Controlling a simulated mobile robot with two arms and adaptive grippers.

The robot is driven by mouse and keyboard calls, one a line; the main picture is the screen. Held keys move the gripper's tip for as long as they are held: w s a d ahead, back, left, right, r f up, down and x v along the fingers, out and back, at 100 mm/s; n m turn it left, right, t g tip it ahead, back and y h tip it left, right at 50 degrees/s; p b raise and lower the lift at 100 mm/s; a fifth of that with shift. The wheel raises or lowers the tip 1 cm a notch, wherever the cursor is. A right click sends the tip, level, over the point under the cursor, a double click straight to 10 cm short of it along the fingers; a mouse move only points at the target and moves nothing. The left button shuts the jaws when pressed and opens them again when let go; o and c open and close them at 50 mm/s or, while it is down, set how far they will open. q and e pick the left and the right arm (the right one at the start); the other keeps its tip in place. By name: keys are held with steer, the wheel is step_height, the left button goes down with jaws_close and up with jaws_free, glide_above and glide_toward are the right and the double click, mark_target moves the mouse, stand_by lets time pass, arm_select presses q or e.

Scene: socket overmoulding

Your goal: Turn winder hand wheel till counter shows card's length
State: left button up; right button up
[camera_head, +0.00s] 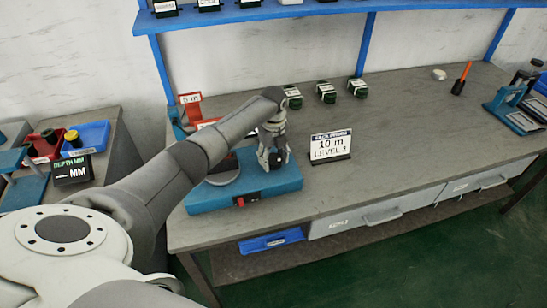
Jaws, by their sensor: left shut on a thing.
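The winder's blue base (215,200) stands at the front left of the grey bench, with a red part on its front edge. The card (330,146) stands upright to the right of the winder and reads "10 m" with a smaller line below. A small white sign (190,98) on a red part behind the winder seems to read "0 m"; I cannot tell for sure if it is the counter. My left gripper (273,160) points down over the base, shut on the hand wheel, which its fingers mostly hide. My left arm covers much of the winder. My right gripper is out of view.
Several dark green-and-white blocks (326,92) stand at the back of the bench. An orange-handled tool (462,78) and a blue fixture (515,115) are at the right. A side table with a blue bin (88,136) is at the left. The bench's middle right is clear.

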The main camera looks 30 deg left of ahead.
mark_target(274, 159)
arm_select(q)
steer(key=shift+r, duration=0.1)
steer(key=o, duration=1)
step_height(274, 159, up, 12)
steer(key=shift+f, duration=0.1)
stand_by(0.4)
